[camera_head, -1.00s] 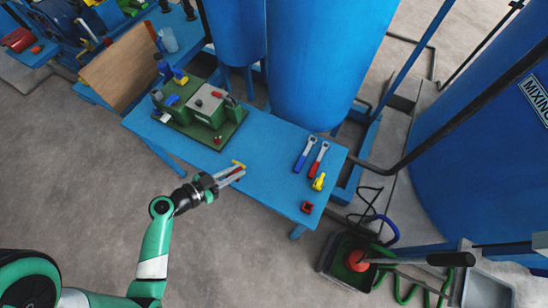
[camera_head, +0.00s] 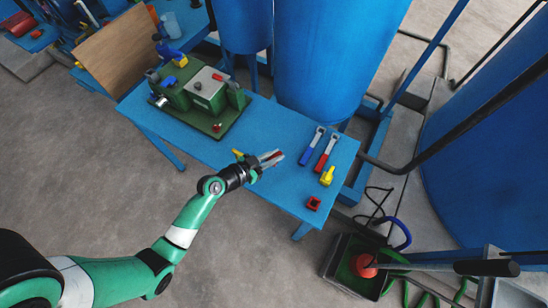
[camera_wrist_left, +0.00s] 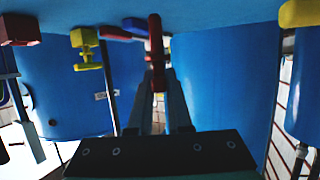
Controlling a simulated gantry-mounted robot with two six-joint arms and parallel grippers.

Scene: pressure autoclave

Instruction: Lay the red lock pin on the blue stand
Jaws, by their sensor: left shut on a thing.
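My left gripper (camera_head: 269,158) is shut on the red lock pin (camera_head: 272,156), over the front middle of the blue table-like stand (camera_head: 200,146). In the left wrist view the red pin (camera_wrist_left: 155,52) shows between the narrow fingertips (camera_wrist_left: 158,85), standing out beyond them toward the blue surface at the top of the picture. I cannot tell whether the pin touches the surface. My right gripper is not in view.
Blue and red-handled tools (camera_head: 312,146) (camera_head: 327,151), a yellow part (camera_head: 327,176) and a small red block (camera_head: 313,203) lie to the right. A green machine (camera_head: 205,92) fills the left part. A yellow piece (camera_head: 238,154) is beside my gripper.

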